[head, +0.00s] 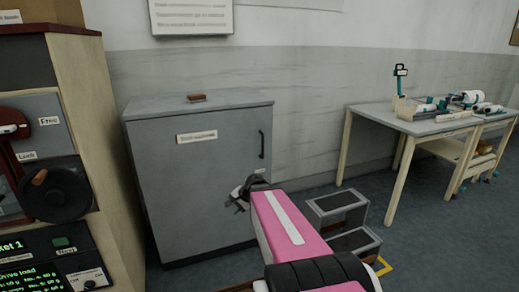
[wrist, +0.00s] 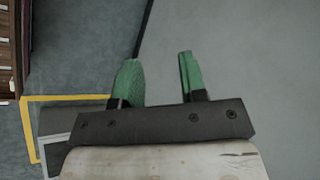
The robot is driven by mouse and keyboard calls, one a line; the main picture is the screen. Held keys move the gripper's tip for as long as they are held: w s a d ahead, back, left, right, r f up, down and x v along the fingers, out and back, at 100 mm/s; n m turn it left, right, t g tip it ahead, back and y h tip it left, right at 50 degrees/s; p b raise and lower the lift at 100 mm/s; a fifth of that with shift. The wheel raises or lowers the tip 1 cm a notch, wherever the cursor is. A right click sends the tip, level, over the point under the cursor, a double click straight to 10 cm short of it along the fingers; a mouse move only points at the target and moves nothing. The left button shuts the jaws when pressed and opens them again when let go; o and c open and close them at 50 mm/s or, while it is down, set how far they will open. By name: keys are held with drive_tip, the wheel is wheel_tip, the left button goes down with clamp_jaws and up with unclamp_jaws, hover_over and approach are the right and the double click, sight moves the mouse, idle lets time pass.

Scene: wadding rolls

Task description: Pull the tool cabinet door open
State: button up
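The grey tool cabinet (head: 195,205) stands against the wall in the head view, its door shut. A label (head: 197,136) is on the upper door, and a dark vertical handle (head: 262,145) is near the door's right edge. My gripper (head: 238,198) is in front of the door, below and left of the handle in the picture. In the wrist view, the two green fingers of my gripper (wrist: 156,62) are apart with nothing held between them. A plain grey surface, likely the cabinet, fills the right of that view. The handle does not show there.
A grey step stool (head: 340,205) stands right of the cabinet, near my arm. A workbench (head: 425,122) with tools is farther right. A wooden-sided machine (head: 90,120) stands close on the left. A small brown block (head: 197,97) lies on the cabinet top. Yellow floor marking (wrist: 27,130) shows below.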

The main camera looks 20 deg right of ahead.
drive_tip(key=w+d+r+m+t+h, duration=0.1)
drive_tip(key=w+d+r+m+t, duration=0.35)
drive_tip(key=d+m, duration=0.35)
drive_tip(key=w+d+r+m+t, duration=0.4)
drive_tip(key=d+r+m, duration=0.2)
drive_tip(key=d+m, duration=0.2)
drive_tip(key=w+d+r+m+t+h, duration=0.1)
drive_tip(key=w+d+r+m+t, duration=0.5)
drive_tip(key=d, duration=0.3)
drive_tip(key=shift+m+g, duration=0.65)
drive_tip(key=shift+m, duration=0.05)
drive_tip(key=x, duration=0.6)
drive_tip(key=a+x, duration=0.1)
drive_tip(key=x, duration=0.2)
drive_tip(key=shift+w+a, duration=0.1)
drive_tip(key=shift+w, duration=0.1)
clamp_jaws()
drive_tip(key=shift+s, duration=0.1)
